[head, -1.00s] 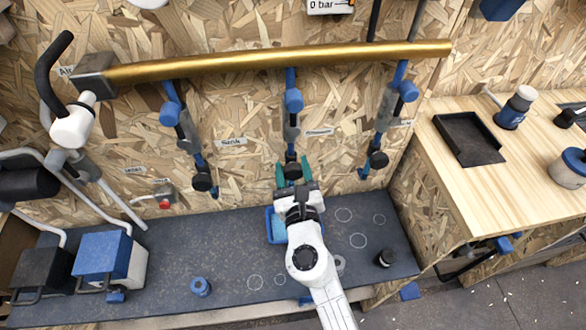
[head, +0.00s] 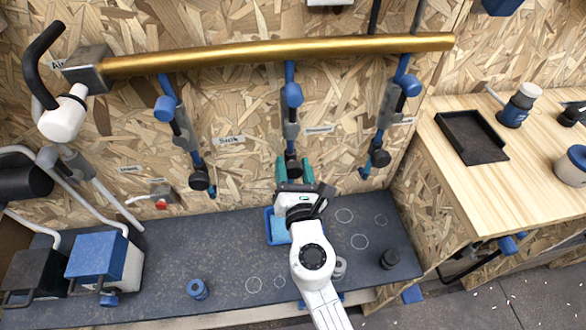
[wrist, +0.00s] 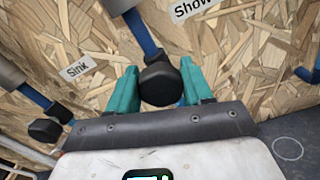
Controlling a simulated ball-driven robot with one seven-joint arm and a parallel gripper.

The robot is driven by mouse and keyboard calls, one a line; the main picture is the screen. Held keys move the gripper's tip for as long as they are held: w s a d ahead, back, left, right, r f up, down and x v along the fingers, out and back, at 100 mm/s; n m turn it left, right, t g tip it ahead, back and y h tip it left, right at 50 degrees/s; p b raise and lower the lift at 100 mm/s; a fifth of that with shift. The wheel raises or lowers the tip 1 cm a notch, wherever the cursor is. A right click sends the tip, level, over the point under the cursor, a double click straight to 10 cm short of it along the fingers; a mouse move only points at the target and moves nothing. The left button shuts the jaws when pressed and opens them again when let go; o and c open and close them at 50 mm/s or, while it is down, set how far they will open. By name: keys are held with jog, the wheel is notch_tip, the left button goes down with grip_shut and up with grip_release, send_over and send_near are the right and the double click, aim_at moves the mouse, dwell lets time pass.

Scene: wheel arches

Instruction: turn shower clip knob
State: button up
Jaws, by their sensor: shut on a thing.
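Three blue strap clips hang under a gold pipe, each with a black knob at its lower end. A label starting "Show" (wrist: 193,7) is on the wall to the right of the middle clip. My gripper (head: 295,171) has its teal fingers on both sides of that clip's black knob (wrist: 161,84) and is shut on it. In the head view the knob (head: 293,167) shows between the fingers. The left clip's knob (head: 199,180) and the right clip's knob (head: 380,158) are free of the gripper.
The gold pipe (head: 270,57) runs above the clips along the chipboard wall. Below is a dark shelf (head: 235,260) with a blue tray (head: 270,228), a blue ring (head: 198,289) and a black knob-like piece (head: 390,259). A wooden bench (head: 475,185) stands at the right.

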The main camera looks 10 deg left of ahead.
dwell(0.5)
jog(key=o, duration=1)
jog(key=v, duration=1.1)
jog(key=shift+w+d, duration=0.1)
jog(key=shift+w, duration=0.05)
